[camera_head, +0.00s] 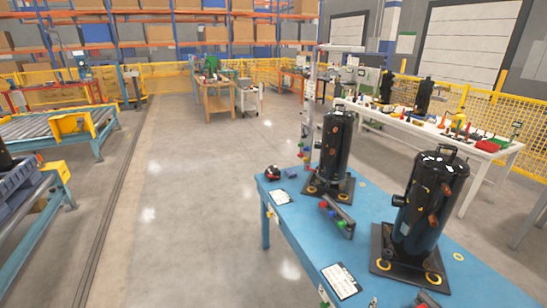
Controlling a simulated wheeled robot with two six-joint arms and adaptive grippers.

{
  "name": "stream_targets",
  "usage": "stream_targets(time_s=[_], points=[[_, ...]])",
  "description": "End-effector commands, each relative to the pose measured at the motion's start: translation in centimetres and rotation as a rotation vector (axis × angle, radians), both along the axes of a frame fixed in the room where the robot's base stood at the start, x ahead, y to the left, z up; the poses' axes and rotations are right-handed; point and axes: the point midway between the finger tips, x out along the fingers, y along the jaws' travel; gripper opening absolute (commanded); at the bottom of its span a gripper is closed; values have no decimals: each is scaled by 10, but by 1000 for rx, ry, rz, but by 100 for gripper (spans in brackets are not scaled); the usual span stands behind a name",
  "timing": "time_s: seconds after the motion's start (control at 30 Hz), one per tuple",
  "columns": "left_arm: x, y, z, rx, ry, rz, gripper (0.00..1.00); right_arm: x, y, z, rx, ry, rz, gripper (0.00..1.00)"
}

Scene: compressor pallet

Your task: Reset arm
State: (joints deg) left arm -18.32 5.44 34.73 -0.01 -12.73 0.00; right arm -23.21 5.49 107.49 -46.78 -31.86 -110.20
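Neither my left nor my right gripper shows in the head view, and no arm of mine can be made out. A black compressor (431,205) stands upright on a dark base plate at the right of the blue table (385,205). A second black compressor (336,145) stands upright on its own plate farther back on the same table. Nothing is seen touching either one.
Clipboards (341,281) and a dark bar with coloured knobs (337,216) lie on the blue table. A white table (440,135) with tools stands behind. A roller conveyor (50,127) and a blue-grey crate (14,190) are at left. The middle floor (195,200) is clear.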

Motion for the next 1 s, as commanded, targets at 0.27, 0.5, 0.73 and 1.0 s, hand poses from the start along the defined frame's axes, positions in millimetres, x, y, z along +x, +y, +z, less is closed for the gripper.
stream_targets(time_s=[0.27, 0.5, 0.73, 1.0], points=[[42, -21, 2, -26, -64, 6, 40, -24, -7, 7, 418, -97, -296, 56], [28, -15, 1, -19, -43, 4, 40, -59, 2, 12, 924, -204, -694, 56], [13, -11, 0, -13, -19, 3, 40, -101, 32, 19, 1386, -284, -1163, 56], [25, -11, 1, -14, -37, 3, 40, -146, 70, 33, 1674, -322, -1635, 56]])
